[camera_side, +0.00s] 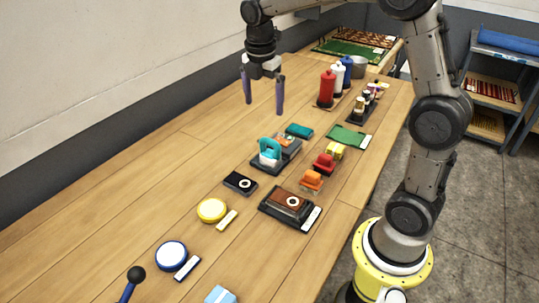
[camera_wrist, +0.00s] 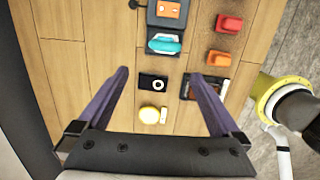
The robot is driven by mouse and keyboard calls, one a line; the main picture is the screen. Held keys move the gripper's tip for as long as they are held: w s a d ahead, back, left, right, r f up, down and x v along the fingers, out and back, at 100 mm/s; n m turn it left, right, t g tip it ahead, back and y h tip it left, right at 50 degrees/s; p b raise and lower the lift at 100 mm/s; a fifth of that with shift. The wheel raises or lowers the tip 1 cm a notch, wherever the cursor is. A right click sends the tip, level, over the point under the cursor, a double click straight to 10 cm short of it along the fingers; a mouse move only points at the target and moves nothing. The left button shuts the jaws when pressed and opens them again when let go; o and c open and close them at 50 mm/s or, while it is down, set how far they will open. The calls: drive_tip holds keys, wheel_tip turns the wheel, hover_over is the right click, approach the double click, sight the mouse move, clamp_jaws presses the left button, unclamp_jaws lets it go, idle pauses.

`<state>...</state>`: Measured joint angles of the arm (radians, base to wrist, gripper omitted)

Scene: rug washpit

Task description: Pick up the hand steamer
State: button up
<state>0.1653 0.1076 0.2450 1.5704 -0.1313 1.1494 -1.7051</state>
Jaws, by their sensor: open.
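The likely hand steamer (camera_side: 269,148) is a teal and white appliance with a looped handle, standing on a dark pad (camera_side: 262,168) in the middle of the wooden table. In the wrist view the teal steamer (camera_wrist: 165,44) lies above the space between my fingertips. My gripper (camera_side: 264,108) is open and empty, well above the table. Its two purple fingers also show in the wrist view (camera_wrist: 159,73). Nothing touches them. The underside of the steamer is hidden.
A black device (camera_side: 240,183) and a round yellow tin (camera_side: 212,210) stand nearby. Orange (camera_side: 311,180) and red (camera_side: 324,164) blocks sit to the right. Red (camera_side: 327,88), white and blue bottles stand farther back. The left side of the table (camera_side: 130,180) is clear.

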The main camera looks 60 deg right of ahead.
sight(269, 139)
drive_tip(key=shift+g, duration=0.3)
drive_tip(key=d+f, duration=0.1)
drive_tip(key=f, duration=0.9)
drive_tip(key=d+f, duration=0.1)
drive_tip(key=f, duration=0.4)
drive_tip(key=shift+d+f, duration=0.35)
drive_tip(key=shift+f, duration=0.05)
drive_tip(key=shift+c, duration=0.3)
drive_tip(key=shift+r, duration=0.1)
drive_tip(key=c, duration=1.4)
